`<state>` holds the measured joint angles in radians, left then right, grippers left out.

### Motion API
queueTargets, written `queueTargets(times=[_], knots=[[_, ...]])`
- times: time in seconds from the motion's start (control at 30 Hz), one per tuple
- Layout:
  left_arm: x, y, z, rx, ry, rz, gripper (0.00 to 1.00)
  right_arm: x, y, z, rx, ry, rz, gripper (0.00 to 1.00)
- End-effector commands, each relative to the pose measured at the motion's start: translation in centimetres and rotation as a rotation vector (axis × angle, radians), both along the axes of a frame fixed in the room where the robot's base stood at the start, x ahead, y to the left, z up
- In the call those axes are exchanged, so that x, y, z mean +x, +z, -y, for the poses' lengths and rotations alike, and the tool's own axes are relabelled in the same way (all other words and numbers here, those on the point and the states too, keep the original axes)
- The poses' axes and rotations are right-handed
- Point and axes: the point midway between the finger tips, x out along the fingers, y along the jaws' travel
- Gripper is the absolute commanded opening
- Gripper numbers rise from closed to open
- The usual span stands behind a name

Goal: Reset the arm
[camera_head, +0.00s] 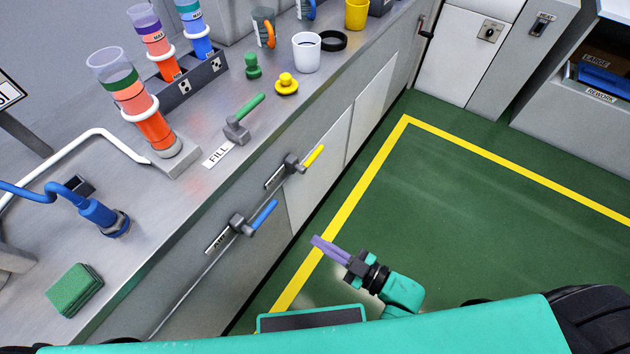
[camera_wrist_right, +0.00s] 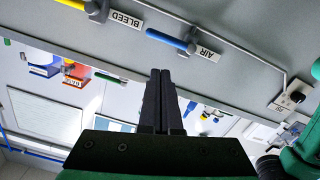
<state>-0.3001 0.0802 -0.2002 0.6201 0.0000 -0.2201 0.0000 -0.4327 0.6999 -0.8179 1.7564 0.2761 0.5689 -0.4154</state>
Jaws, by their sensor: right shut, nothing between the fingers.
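My right gripper (camera_head: 330,247) shows in the head view beyond my teal body, over the green floor beside the workbench front. Its fingers are shut and empty, and it touches nothing that I can see. In the right wrist view the dark fingers (camera_wrist_right: 161,100) lie together, pointing at the bench side. The blue-handled valve (camera_head: 264,215) and the yellow-handled valve (camera_head: 313,158) on the bench front are up and left of the gripper, apart from it. The blue handle also shows in the wrist view (camera_wrist_right: 168,40). My left gripper is not in view.
The steel bench (camera_head: 190,212) carries a green-handled valve (camera_head: 245,117), tubes of coloured liquid (camera_head: 140,100), a white cup (camera_head: 306,52) and a green sponge (camera_head: 75,291). Yellow lines (camera_head: 370,170) mark the green floor. Open floor lies right of the gripper.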

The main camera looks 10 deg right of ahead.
Motion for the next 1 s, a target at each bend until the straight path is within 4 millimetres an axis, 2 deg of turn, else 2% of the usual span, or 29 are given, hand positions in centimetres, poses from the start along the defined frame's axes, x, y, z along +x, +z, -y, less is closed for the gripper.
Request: queueTargets(times=[0.2, 0.27, 0.37, 0.47, 0.53, 0.57, 0.63, 0.67, 0.7, 0.8, 0.83, 0.9, 1.0], knots=[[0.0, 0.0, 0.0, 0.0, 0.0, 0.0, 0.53, 0.1, -0.1, 0.0, -0.002, -0.002, -0.002, 0.0], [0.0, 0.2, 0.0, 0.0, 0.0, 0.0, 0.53, 0.4, -0.8, 0.4, -0.021, -0.013, -0.016, 0.0], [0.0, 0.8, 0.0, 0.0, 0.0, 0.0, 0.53, 2.0, -4.3, 2.8, -0.115, -0.076, -0.091, 0.0], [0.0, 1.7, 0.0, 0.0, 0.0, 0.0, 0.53, 3.4, -10.6, 8.0, -0.262, -0.21, -0.264, 0.0], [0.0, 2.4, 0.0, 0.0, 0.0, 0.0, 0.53, 2.7, -15.4, 12.5, -0.357, -0.329, -0.435, 0.0], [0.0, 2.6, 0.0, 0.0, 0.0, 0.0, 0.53, 1.8, -17.4, 14.4, -0.392, -0.381, -0.516, 0.0], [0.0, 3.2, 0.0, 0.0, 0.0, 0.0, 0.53, -1.8, -21.7, 18.1, -0.456, -0.499, -0.72, 0.0], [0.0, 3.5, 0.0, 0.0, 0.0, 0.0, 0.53, -3.8, -23.3, 19.3, -0.479, -0.547, -0.813, 0.0], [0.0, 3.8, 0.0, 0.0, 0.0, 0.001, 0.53, -6.7, -25.2, 20.5, -0.502, -0.604, -0.932, 0.0], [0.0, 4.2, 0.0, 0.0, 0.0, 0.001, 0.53, -13.8, -28.0, 21.6, -0.541, -0.701, -1.179, 0.0], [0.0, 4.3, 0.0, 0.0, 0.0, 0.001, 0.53, -15.4, -28.5, 21.6, -0.546, -0.72, -1.234, 0.0], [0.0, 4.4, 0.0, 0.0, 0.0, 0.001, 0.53, -18.2, -29.1, 21.4, -0.558, -0.746, -1.323, 0.0], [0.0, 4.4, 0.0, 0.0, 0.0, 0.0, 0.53, -19.7, -29.5, 21.3, -0.563, -0.759, -1.37, 0.0]])
